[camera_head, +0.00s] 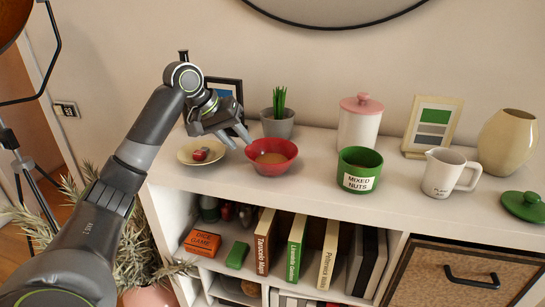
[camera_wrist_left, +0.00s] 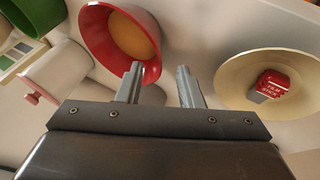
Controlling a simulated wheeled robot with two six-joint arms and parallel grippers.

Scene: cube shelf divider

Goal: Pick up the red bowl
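The red bowl (camera_head: 262,161) stands upright on the white shelf top with tan contents in it. It also shows at the upper middle of the left wrist view (camera_wrist_left: 90,22). My left gripper (camera_head: 241,142) is above the shelf at the bowl's left side, between the bowl and the cream plate. In the left wrist view its two fingers (camera_wrist_left: 160,84) are apart with nothing between them. One fingertip is close to the bowl's rim; I cannot tell whether it touches. My right gripper is not in view.
The cream plate (camera_head: 184,154) with a red item (camera_head: 201,154) lies left of the bowl. A potted plant (camera_head: 279,122) and pink-lidded canister (camera_head: 358,133) stand behind. A green MIXED NUTS bowl (camera_head: 359,160) is to the right, then a white pitcher (camera_head: 440,176).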

